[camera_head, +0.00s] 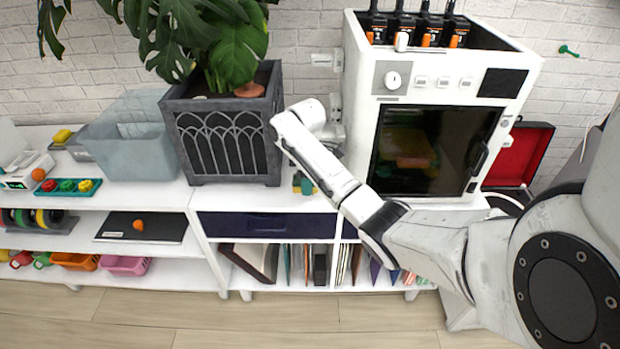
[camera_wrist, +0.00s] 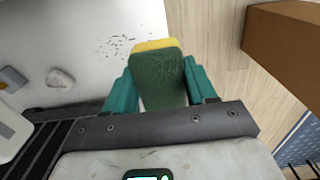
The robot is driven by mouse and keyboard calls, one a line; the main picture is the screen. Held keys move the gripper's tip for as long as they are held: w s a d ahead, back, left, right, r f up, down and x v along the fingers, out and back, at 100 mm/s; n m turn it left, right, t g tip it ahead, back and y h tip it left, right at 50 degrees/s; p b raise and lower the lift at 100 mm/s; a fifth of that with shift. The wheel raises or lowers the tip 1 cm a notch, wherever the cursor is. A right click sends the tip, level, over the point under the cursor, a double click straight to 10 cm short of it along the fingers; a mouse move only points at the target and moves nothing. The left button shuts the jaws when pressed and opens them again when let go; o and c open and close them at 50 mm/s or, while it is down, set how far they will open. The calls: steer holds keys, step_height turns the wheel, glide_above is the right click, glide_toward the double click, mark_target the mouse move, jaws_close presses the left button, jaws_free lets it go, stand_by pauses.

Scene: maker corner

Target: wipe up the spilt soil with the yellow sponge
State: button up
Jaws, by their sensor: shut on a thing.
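My gripper (camera_wrist: 160,86) is shut on the sponge (camera_wrist: 159,80), with one teal finger on each side of it. The sponge's dark green face is toward the wrist camera, and a yellow strip shows at its far end. The spilt soil (camera_wrist: 118,45) is a scatter of small dark specks on the white top, left of and beyond the sponge in the wrist view. The sponge looks apart from the specks; I cannot tell whether it touches the top. In the head view my gripper (camera_head: 304,184) is mostly hidden by my arm, between the planter and the white machine.
The dark planter (camera_head: 227,130) with a leafy plant stands left of my gripper, and the white machine (camera_head: 365,110) right of it. The white top's edge runs beside the sponge, with wooden floor (camera_wrist: 215,40) beyond. A brown box (camera_wrist: 290,45) is at the right.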

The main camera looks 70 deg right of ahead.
steer(key=shift+s+d+r, duration=0.15)
steer(key=shift+s+d, duration=0.25)
steer(key=shift+d, duration=0.1)
steer(key=b, duration=0.7)
glide_above(310, 203)
step_height(310, 203, down, 6)
steer(key=shift+r, duration=0.1)
steer(key=shift+s+f, duration=0.1)
steer(key=shift+f, duration=0.9)
